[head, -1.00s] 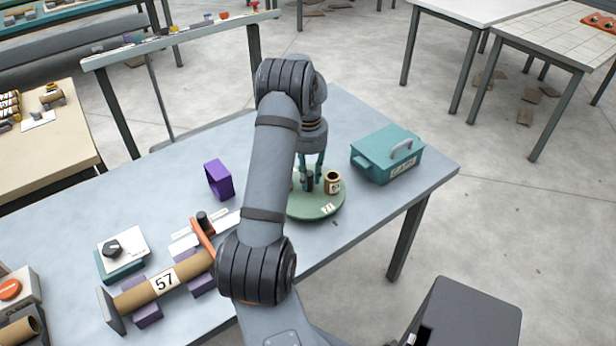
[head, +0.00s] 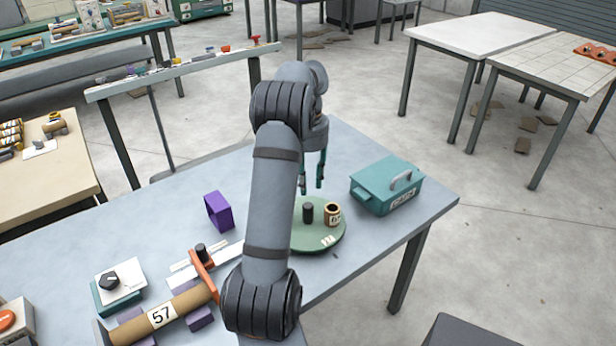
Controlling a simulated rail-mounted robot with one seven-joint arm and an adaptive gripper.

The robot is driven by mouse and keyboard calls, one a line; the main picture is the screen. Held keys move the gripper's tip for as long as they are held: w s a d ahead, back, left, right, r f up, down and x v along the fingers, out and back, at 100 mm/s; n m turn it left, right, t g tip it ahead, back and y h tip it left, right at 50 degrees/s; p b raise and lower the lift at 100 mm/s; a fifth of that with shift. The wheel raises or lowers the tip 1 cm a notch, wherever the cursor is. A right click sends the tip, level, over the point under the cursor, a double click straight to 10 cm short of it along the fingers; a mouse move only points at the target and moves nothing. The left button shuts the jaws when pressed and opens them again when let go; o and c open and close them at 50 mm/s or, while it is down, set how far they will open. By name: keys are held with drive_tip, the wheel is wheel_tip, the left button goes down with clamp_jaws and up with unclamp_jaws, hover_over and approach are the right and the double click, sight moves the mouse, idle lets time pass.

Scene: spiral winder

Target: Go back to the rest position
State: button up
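My gripper (head: 312,187) points down above the round green turntable (head: 318,243) on the blue-grey table. Its two teal fingers are apart with nothing between them, so it is open. A black cylinder (head: 308,212) and a small brown labelled tube (head: 332,214) stand on the turntable below the fingertips, clear of them. My arm crosses the middle of the head view and hides the turntable's left part.
A teal lidded box (head: 386,185) stands to the right, near the table edge. A purple open block (head: 219,212) is left of my arm. A cardboard tube marked 57 (head: 163,315) lies on purple supports at front left. A narrow raised rail (head: 185,65) runs behind the table.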

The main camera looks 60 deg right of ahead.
sight(308, 205)
drive_tip(key=shift+r, duration=0.7)
drive_tip(key=shift+f, duration=0.1)
wheel_tip(308, 205, down, 12)
idle(0.3)
idle(0.4)
